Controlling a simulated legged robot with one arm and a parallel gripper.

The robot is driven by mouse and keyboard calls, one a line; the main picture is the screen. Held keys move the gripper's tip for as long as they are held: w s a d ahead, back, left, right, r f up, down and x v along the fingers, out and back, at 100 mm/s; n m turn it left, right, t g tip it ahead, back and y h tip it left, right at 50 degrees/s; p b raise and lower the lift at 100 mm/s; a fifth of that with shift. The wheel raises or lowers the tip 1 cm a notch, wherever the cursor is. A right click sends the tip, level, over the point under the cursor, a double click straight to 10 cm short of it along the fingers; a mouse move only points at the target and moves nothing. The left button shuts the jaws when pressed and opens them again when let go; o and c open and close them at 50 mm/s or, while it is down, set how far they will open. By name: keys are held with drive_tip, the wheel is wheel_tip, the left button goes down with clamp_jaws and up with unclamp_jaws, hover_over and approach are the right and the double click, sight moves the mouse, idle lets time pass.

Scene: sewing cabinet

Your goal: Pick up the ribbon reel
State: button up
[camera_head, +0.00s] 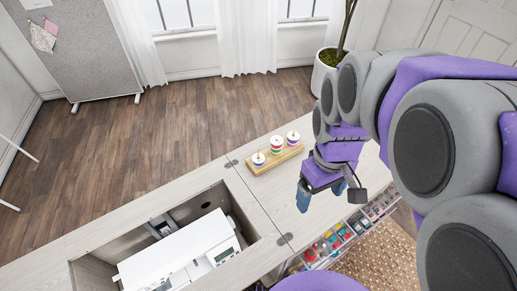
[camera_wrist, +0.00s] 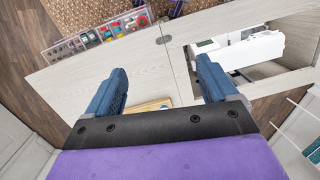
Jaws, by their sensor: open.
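A light wooden stand (camera_head: 264,168) with upright pegs sits on the cabinet top. Ribbon reels are on its pegs: a white and blue reel (camera_head: 258,159) at the left, a stack of red, green and white reels (camera_head: 276,146) in the middle, and a white and purple reel (camera_head: 293,138) at the right. My gripper (camera_head: 328,195) is open and empty, to the right of the stand and above the cabinet top. In the wrist view, its blue fingers (camera_wrist: 162,68) are spread apart. Part of the wooden stand (camera_wrist: 150,106) shows between them; the gripper body hides the reels there.
A white sewing machine (camera_head: 180,254) sits in the cabinet's recess at the left. Trays of coloured sewing supplies (camera_head: 330,243) are along the cabinet's near right side. A potted plant (camera_head: 322,65) stands on the floor behind. The cabinet top (camera_head: 262,203) is bare around the stand.

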drive_tip(key=w+a+f+n, duration=0.25)
drive_tip(key=w+n, duration=0.25)
drive_tip(key=w, duration=0.7)
drive_tip(key=n+t+p, duration=0.1)
drive_tip(key=n, duration=1.4)
hover_over(258, 156)
drive_tip(key=w, duration=0.1)
wheel_tip(258, 156, down, 16)
wheel_tip(258, 156, down, 12)
drive_tip(key=shift+a+b, duration=0.15)
drive_tip(key=shift+b, duration=0.65)
drive_tip(key=f, duration=0.3)
drive_tip(key=f+b, duration=0.1)
drive_tip(key=f, duration=0.1)
drive_tip(key=shift+s+d+f, duration=0.1)
drive_tip(key=shift+s+d, duration=0.1)
drive_tip(key=shift+s, duration=0.05)
drive_tip(key=c, duration=1.1)
drive_tip(key=shift+r, duration=0.2)
wheel_tip(258, 156, up, 18)
drive_tip(key=p, duration=0.2)
drive_tip(key=shift+f+p, duration=0.1)
drive_tip(key=shift+p, duration=0.25)
